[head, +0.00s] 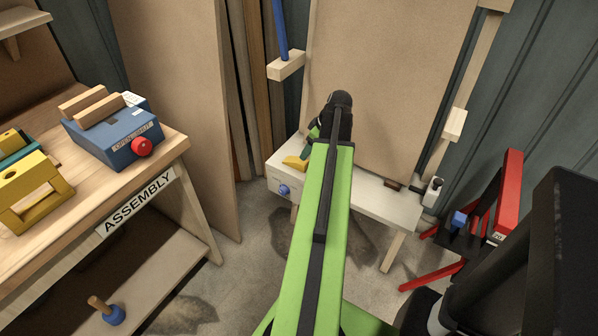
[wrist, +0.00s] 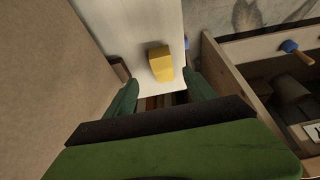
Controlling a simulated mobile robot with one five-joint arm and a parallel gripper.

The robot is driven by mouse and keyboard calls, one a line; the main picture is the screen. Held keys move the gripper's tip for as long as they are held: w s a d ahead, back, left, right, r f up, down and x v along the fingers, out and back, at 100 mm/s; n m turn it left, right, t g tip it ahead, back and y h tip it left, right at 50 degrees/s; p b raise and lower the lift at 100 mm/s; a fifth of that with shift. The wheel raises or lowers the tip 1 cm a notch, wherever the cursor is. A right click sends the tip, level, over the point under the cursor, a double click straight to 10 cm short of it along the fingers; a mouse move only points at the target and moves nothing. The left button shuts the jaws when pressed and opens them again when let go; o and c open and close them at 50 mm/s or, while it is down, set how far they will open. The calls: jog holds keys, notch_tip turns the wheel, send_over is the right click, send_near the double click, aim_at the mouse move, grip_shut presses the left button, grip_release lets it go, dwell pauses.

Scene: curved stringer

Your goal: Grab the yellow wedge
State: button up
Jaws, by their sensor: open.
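The yellow wedge (wrist: 160,64) lies on a white bench top (wrist: 143,27) in the wrist view, just beyond and between my fingertips. It also shows in the head view (head: 295,162), near the left end of the small white bench (head: 385,197). My gripper (wrist: 160,92) is open, its two green fingers spread apart with nothing between them. In the head view my gripper (head: 312,140) is partly hidden by my own arm, right beside the wedge. I cannot tell its exact height above the bench top.
A tall brown panel (head: 385,80) rises behind the white bench. A blue knob (head: 284,190) is on the bench front. At left stands the assembly bench (head: 160,165) with a blue box (head: 115,130). A red frame (head: 508,190) stands at right. Some floor between is clear.

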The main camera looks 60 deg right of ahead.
aim_at(301, 161)
jog(key=b+x, duration=0.2)
jog(key=x, duration=0.2)
jog(key=shift+s, duration=0.1)
jog(key=b+x, duration=0.5)
jog(key=shift+w+a+f, duration=0.15)
jog(key=shift+w, duration=0.15)
grip_shut()
jog(key=shift+r, duration=0.25)
